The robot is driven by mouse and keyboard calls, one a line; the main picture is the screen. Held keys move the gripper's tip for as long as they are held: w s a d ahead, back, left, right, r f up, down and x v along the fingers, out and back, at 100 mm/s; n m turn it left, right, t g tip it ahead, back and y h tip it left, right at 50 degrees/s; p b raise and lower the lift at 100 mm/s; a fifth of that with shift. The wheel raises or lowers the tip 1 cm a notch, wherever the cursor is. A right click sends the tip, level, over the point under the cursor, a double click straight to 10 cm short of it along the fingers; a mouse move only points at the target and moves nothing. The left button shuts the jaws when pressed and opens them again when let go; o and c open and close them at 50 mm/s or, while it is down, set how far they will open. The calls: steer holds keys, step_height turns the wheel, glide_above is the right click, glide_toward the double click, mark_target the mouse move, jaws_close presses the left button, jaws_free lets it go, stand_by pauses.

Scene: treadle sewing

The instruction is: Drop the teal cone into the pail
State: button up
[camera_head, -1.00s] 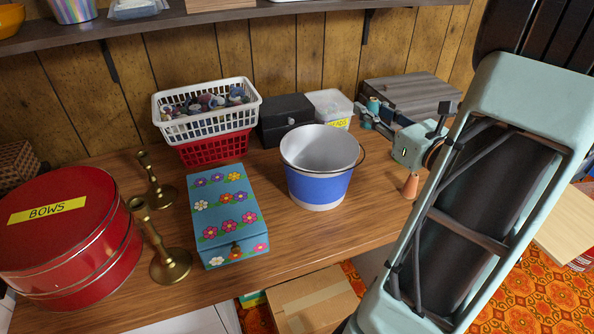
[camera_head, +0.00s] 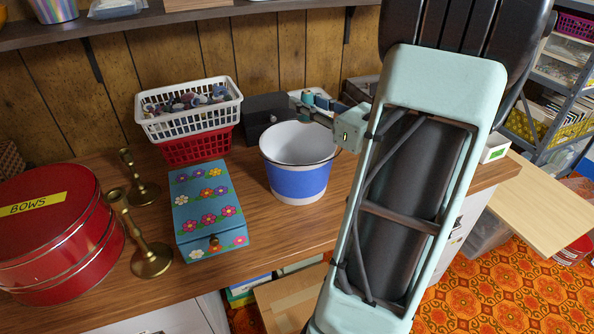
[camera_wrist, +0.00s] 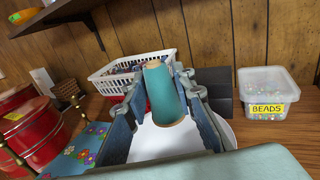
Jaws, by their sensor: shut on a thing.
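The teal cone (camera_wrist: 168,100) stands between the two fingers of my gripper (camera_wrist: 163,80) in the wrist view, its tan narrow end pointing up. The gripper is shut on it. In the head view the cone (camera_head: 308,98) shows small, just above the far right rim of the pail. The pail (camera_head: 298,181) is blue with a white rim and base and stands upright on the table. Its pale inside (camera_wrist: 150,138) shows below the cone in the wrist view. The visible part of the pail's inside looks empty.
A flowered blue box (camera_head: 208,205), brass candlesticks (camera_head: 150,258), a red BOWS tin (camera_head: 45,245) and stacked white and red baskets (camera_head: 190,118) stand left of the pail. A dark box (camera_head: 262,110) stands behind it. The BEADS tub (camera_wrist: 267,95) is beyond, at right.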

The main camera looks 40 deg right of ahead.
step_height(320, 180, down, 3)
steer(key=shift+r+b, duration=0.15)
steer(key=shift+b, duration=0.55)
steer(key=o, duration=1.2)
steer(key=s+d, duration=0.1)
steer(key=s, duration=1.1)
steer(key=shift+d, duration=0.4)
steer(key=shift+w, duration=0.1)
